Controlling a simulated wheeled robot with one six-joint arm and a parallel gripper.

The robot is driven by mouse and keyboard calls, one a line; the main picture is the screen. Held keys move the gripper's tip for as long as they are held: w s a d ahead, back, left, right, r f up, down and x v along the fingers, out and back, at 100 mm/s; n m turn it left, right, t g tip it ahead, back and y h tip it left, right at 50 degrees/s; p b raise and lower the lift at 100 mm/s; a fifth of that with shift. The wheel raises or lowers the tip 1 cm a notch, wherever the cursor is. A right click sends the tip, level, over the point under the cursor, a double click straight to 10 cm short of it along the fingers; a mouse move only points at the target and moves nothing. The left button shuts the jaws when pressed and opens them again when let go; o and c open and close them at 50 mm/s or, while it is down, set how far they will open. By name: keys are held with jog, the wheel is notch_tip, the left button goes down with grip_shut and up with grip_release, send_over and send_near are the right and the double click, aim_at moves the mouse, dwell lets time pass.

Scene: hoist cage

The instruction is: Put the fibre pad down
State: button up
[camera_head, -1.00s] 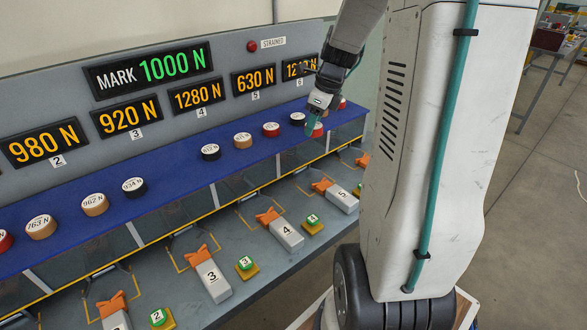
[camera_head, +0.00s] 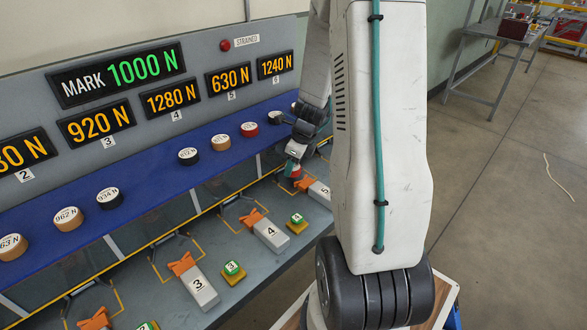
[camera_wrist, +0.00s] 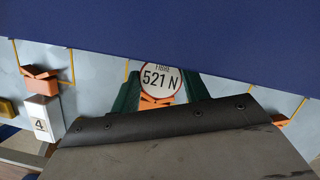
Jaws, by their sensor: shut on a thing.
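The fibre pad (camera_wrist: 161,80) is a round disc with a red rim and a white top reading "FIBRE 521 N". It sits between the two green fingers of my gripper (camera_wrist: 160,90) in the wrist view. In the head view my gripper (camera_head: 293,168) is low, in front of the blue shelf, with the red pad (camera_head: 296,174) at its tips near station 5. I cannot tell whether the pad touches anything below.
The blue shelf (camera_head: 150,182) carries several labelled discs and overhangs the grey bench (camera_head: 225,296). White blocks numbered 3 (camera_head: 200,285), 4 (camera_head: 269,232) and 5 (camera_head: 320,190) stand with orange pieces. Displays line the panel, with MARK 1000 N (camera_head: 120,74). Open floor lies to the right.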

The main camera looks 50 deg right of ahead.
jog(key=shift+f, duration=1)
jog(key=shift+f, duration=0.1)
jog(key=o, duration=0.8)
